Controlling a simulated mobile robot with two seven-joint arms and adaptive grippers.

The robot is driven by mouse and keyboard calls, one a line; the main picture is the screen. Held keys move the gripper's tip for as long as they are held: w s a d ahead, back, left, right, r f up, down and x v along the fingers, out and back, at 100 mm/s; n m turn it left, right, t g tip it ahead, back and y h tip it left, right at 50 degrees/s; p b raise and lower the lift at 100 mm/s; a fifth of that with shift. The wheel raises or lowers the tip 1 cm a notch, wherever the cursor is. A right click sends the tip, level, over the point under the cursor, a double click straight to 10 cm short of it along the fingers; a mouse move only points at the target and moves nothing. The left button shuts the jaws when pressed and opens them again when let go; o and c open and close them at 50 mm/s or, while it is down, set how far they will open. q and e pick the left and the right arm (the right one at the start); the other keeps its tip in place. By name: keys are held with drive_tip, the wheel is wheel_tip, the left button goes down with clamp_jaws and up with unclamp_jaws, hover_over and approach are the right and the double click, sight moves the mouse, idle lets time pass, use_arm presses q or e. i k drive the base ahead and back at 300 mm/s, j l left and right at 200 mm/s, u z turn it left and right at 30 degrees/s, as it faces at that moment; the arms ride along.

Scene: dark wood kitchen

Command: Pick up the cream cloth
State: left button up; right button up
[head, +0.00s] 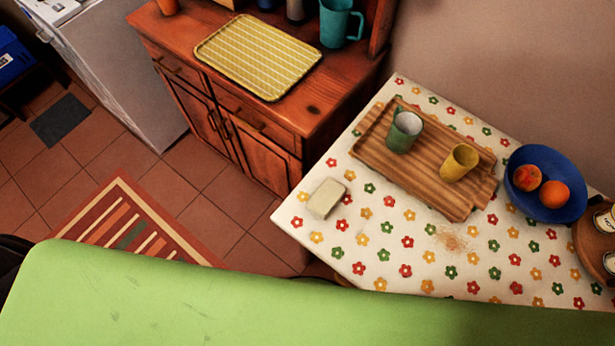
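The cream cloth (326,198) is a small folded block. It lies flat on the left part of the table with the flowered cover (408,282), near that table's left edge. Nothing touches it or covers it. Neither of my grippers shows in the head view.
A wooden tray (375,163) with a green cup (403,134) and a yellow cup (459,163) stands behind the cloth. A blue bowl (560,209) of fruit is at the right. Brown crumbs (453,241) lie on the cover. A green surface (180,300) fills the foreground.

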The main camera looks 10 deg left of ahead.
sight(325, 198)
drive_tip(key=z, duration=1)
drive_tip(key=u, duration=1)
drive_tip(key=z, duration=0.95)
drive_tip(key=k+j+z, duration=0.3)
drive_tip(key=j, duration=0.25)
drive_tip(key=k+j+z, duration=0.3)
drive_tip(key=k+j, duration=0.2)
